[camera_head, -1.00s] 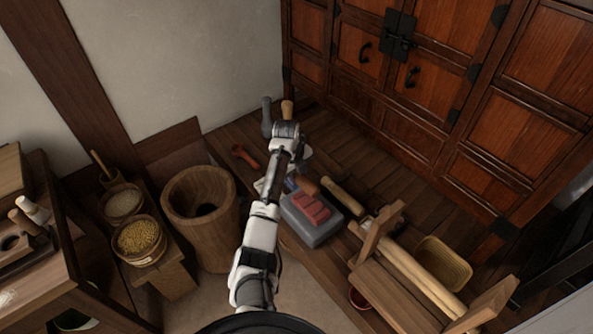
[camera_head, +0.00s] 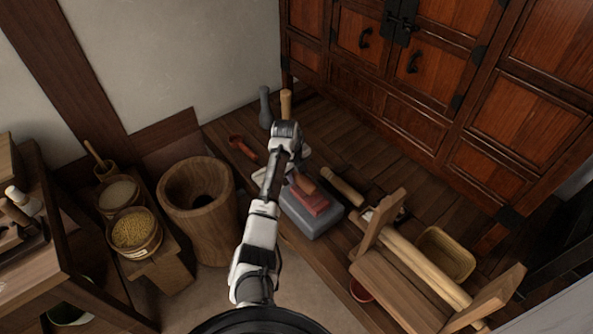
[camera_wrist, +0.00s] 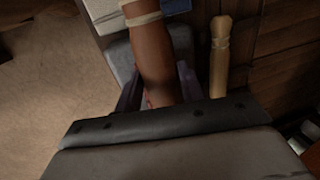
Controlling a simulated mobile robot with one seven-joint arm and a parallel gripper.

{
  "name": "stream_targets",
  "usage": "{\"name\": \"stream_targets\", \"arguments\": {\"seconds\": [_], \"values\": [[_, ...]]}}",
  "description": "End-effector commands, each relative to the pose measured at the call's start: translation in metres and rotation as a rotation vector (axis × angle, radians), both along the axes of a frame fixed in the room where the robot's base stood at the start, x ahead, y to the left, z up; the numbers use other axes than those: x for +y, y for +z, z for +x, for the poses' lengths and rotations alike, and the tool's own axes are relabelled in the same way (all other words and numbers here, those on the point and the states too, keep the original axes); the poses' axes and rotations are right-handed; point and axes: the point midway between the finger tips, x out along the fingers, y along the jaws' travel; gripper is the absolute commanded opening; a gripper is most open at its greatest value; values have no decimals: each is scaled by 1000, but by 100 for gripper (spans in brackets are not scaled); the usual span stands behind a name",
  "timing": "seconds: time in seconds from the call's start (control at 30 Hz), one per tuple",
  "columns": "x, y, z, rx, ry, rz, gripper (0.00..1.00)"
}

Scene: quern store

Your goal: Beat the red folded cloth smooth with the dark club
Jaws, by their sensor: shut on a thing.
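The red folded cloth (camera_head: 313,204) lies on a grey stone block (camera_head: 312,226) in the head view, partly covered by the club and my arm. The brown club (camera_head: 305,183) is over the cloth's far side; I cannot tell whether it touches. In the wrist view the club (camera_wrist: 150,55) runs up from between the fingers, with a pale band near the top edge. My gripper (camera_wrist: 158,88) is shut on the club. Its fingers are mostly hidden behind my wrist in the head view. The cloth is not clearly seen in the wrist view.
A pale wooden club (camera_head: 345,187) lies right of the block. A wooden stand with a roller (camera_head: 422,260) is further right, with a basket (camera_head: 445,254) behind. A wooden mortar (camera_head: 200,210) stands at left. A red ladle (camera_head: 243,146) and upright bottle shapes are at the back.

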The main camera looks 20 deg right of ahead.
Motion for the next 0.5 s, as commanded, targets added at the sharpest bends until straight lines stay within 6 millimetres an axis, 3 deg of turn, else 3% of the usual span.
{"name": "stream_targets", "arguments": {"seconds": [0.07, 0.5], "values": [[0, -16, 0, 0, 0, 0, 12], [0, -14, 0, -1, -1, 0, 12]]}}
